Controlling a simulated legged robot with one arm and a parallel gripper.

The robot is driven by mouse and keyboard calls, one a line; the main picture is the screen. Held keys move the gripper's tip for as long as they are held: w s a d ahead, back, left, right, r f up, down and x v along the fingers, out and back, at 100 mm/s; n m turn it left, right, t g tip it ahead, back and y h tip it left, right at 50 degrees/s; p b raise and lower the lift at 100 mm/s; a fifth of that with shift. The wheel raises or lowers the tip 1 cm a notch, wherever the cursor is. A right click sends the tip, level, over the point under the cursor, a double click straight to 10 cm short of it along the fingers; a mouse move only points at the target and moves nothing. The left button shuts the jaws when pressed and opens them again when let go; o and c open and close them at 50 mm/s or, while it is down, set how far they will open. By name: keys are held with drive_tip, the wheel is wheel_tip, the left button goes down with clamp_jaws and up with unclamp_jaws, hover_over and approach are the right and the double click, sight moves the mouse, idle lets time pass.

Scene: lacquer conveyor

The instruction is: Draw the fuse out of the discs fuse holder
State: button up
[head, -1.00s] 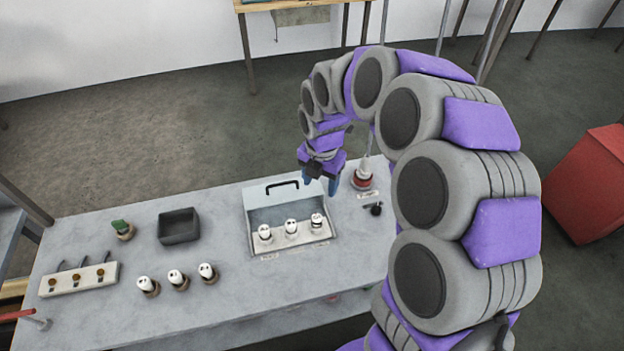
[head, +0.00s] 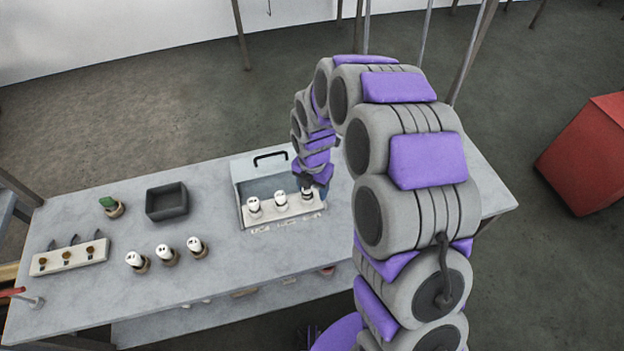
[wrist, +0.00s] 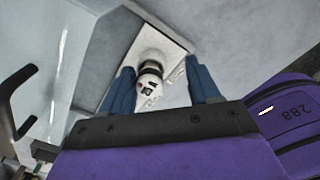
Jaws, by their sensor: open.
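A grey-white box with a black handle (head: 270,156) stands on the table, with a row of three white-capped fuses in holders along its front: a left one (head: 254,205), a middle one (head: 281,199) and a right one (head: 307,193). My gripper (head: 316,191) is at the right-hand fuse. In the wrist view, my open blue fingers (wrist: 160,72) stand on either side of a white fuse cap (wrist: 149,85) with dark marks. Whether they touch it I cannot tell. The labels in front of the box are too small to read, so I cannot tell which holder is discs.
Three more white-capped pieces (head: 166,254) stand in front, left of the box. A dark empty tray (head: 167,203), a green-topped piece (head: 110,206) and a white strip with hooks (head: 70,257) lie further left. A red box (head: 588,150) stands beyond the table at right.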

drive_tip(key=a, duration=0.1)
drive_tip(key=a+f, duration=0.1)
drive_tip(key=a, duration=0.1)
drive_tip(key=shift+f, duration=0.1)
drive_tip(key=shift+d, duration=1.15)
drive_tip(key=c, duration=0.4)
drive_tip(key=shift+c, duration=0.9)
drive_tip(key=shift+a, duration=0.65)
drive_tip(key=c, duration=0.4)
drive_tip(key=o, duration=0.4)
drive_tip(key=shift+s+d, duration=0.1)
clamp_jaws()
